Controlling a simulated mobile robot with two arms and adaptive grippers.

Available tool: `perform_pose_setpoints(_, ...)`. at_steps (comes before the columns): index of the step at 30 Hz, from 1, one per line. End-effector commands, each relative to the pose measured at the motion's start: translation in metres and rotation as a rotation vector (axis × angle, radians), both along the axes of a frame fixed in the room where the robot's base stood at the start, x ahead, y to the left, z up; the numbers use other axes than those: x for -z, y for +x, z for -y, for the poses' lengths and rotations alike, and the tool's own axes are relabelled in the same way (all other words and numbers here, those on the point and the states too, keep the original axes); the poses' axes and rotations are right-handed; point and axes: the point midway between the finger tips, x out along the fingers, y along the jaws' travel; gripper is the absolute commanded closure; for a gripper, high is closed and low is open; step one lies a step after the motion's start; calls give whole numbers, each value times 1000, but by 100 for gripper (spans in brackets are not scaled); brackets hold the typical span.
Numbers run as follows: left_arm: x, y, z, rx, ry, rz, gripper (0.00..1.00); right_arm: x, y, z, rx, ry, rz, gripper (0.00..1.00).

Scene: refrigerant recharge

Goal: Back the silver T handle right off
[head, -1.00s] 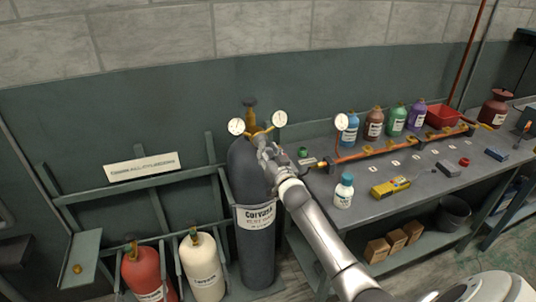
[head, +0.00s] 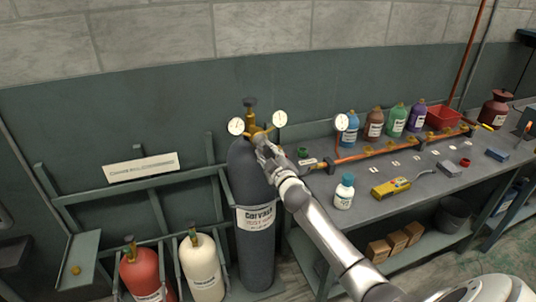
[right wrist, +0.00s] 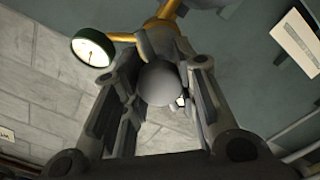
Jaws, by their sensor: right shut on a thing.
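The tall dark grey cylinder (head: 250,185) stands upright with a brass valve and regulator (head: 252,130) on top, flanked by two round gauges. My right gripper (head: 265,148) is at the front of the regulator, shut on the silver T handle. The right wrist view shows a rounded grey end of the handle (right wrist: 160,84) between the two fingers. The brass body (right wrist: 166,10) and one gauge (right wrist: 92,48) are just beyond it. The handle is largely hidden by the gripper in the head view. My left gripper is not in view.
A red cylinder (head: 140,272) and a cream cylinder (head: 201,265) stand in the rack at left. The workbench (head: 400,205) at right holds an orange manifold (head: 400,147), several bottles, a white blue-capped bottle (head: 344,192) and a yellow tool (head: 390,187).

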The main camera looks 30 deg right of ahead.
Motion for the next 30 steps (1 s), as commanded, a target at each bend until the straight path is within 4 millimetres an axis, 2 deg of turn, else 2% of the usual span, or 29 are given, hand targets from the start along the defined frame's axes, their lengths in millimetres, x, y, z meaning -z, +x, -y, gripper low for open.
perform_pose_setpoints(15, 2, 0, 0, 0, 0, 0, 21, 3, -1, 0, -1, -432, -109, 96)
perform_pose_setpoints(30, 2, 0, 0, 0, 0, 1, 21, 2, 0, 0, -1, -601, -149, 96)
